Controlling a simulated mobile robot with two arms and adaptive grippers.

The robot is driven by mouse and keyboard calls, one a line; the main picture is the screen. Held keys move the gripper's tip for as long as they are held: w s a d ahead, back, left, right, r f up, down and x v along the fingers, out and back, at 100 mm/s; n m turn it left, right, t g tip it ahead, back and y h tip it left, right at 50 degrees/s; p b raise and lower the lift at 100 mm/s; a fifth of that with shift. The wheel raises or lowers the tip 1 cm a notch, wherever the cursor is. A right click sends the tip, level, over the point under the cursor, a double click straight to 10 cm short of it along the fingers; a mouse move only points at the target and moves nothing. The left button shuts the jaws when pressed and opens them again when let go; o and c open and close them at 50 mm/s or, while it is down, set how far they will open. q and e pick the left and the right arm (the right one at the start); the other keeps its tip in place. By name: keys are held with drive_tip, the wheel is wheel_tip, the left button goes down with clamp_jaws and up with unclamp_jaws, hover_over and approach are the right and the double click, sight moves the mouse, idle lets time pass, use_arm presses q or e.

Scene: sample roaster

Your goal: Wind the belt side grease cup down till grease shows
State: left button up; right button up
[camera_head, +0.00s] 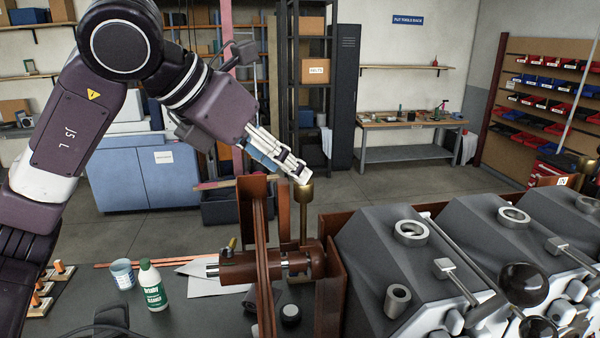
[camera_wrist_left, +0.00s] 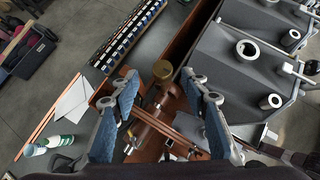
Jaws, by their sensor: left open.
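A brass grease cup (camera_head: 304,192) with a round cap stands upright on a thin stem above the brown bearing housing (camera_head: 312,258), beside the belt (camera_head: 263,262). Its round cap also shows from above in the left wrist view (camera_wrist_left: 162,69). My left gripper (camera_head: 297,172) is at the cup's cap, its fingers slanting down from the upper left. In the left wrist view the fingers (camera_wrist_left: 163,82) are spread wide, with the cap between and slightly beyond the tips, and nothing is gripped. I cannot tell whether a finger touches the cap. No grease is visible. My right gripper is not in view.
Grey roaster units (camera_head: 400,245) with metal rings and black knobs stand close on the right. A small brass fitting (camera_head: 227,251) sits by the shaft.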

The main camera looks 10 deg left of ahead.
sight(304, 190)
use_arm(q)
drive_tip(key=p+x, duration=0.2)
drive_tip(key=x, duration=0.4)
drive_tip(key=shift+w+d+f+p, duration=0.1)
drive_tip(key=shift+w+d+p, duration=0.05)
drive_tip(key=shift+p, duration=0.2)
drive_tip(key=shift+f, duration=0.1)
drive_tip(key=shift+d, duration=0.1)
drive_tip(key=shift+s, duration=0.25)
drive_tip(key=shift+c, duration=1.1)
drive_tip(key=shift+w, duration=0.1)
clamp_jaws()
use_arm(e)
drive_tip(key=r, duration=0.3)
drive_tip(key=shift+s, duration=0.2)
use_arm(q)
drive_tip(key=shift+m, duration=0.4)
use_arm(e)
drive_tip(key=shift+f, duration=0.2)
